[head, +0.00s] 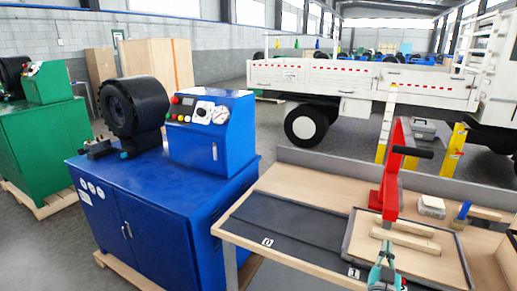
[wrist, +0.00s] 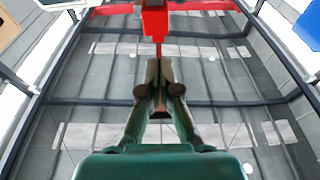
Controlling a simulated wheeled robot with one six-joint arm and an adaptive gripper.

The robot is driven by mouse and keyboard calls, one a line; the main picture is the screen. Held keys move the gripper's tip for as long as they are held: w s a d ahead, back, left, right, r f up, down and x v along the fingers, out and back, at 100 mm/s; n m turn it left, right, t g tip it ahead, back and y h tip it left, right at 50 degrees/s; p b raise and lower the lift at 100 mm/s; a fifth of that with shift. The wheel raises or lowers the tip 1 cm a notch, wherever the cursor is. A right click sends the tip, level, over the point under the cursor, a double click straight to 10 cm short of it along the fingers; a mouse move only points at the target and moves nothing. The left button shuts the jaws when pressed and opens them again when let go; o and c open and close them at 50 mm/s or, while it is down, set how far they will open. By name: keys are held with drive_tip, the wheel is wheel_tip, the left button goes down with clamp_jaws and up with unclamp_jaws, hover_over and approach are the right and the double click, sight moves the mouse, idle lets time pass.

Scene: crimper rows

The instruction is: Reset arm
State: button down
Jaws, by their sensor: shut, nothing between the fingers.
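My gripper (head: 385,246) shows at the bottom right of the head view, teal with grey fingers, in front of the tray on the workbench. In the wrist view its fingers (wrist: 160,72) point up toward the roof, with the tips close together and nothing seen between them. A red upright tool with a black handle (head: 392,178) stands behind my gripper on the bench. A red block with a thin rod (wrist: 154,22) shows beyond the fingertips in the wrist view. I cannot tell how far it is from them.
The wooden workbench (head: 281,184) carries a dark mat (head: 285,222) and a grey-rimmed tray (head: 462,262) with wooden blocks (head: 405,241). A blue crimper cabinet (head: 150,205) stands to the left, a green one (head: 40,135) farther left. A white truck (head: 365,80) is behind.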

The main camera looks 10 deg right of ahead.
drive_tip(key=s+a+f+n+y, duration=0.2)
drive_tip(key=s+a+f+y, duration=0.2)
drive_tip(key=s+a+f, duration=0.55)
drive_tip(key=s+a+f+n+y, duration=0.3)
drive_tip(key=s+a+f, duration=0.35)
drive_tip(key=s, duration=0.55)
drive_tip(key=s+a+r+g+y, duration=0.1)
drive_tip(key=s+a+r+y, duration=0.1)
drive_tip(key=s, duration=1.1)
drive_tip(key=s+a+r+n+g+y, duration=0.1)
drive_tip(key=s+a+r, duration=0.3)
drive_tip(key=s, duration=0.8)
drive_tip(key=shift+s+a+r+n+y, duration=0.15)
drive_tip(key=shift+s+a+n+y, duration=0.2)
drive_tip(key=shift+a+y, duration=0.35)
